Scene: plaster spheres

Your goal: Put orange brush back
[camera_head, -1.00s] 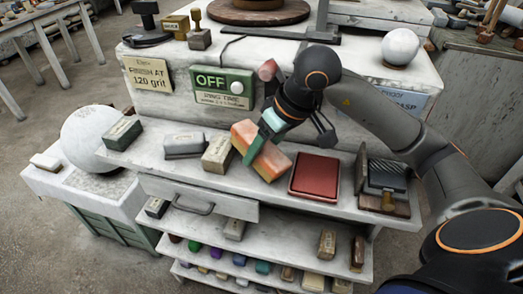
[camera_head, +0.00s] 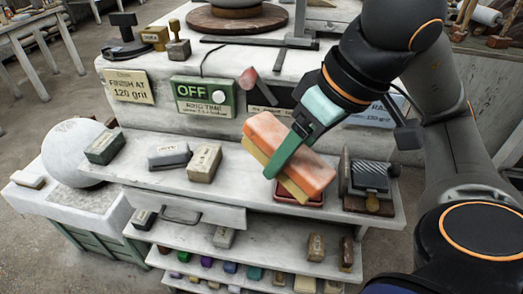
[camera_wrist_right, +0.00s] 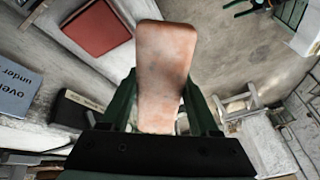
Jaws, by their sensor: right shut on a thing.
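The orange brush (camera_head: 315,172), an orange block with a tan underside, is held tilted above the middle shelf in the head view. My right gripper (camera_head: 276,164), with green fingers, is shut across its middle. In the right wrist view the brush (camera_wrist_right: 165,60) sticks out between the two fingers. In the head view it hangs in front of the red square pad (camera_head: 312,200) and covers most of it. That pad shows fully apart from the brush in the wrist view (camera_wrist_right: 97,27). My left gripper is not in view.
On the same shelf stand a green block (camera_head: 104,147), a grey block (camera_head: 169,155) and a cream block (camera_head: 204,162) at left. A dark ridged block in a stand (camera_head: 370,178) is at right. An OFF sign (camera_head: 205,95) stands behind. Lower shelves hold several small blocks.

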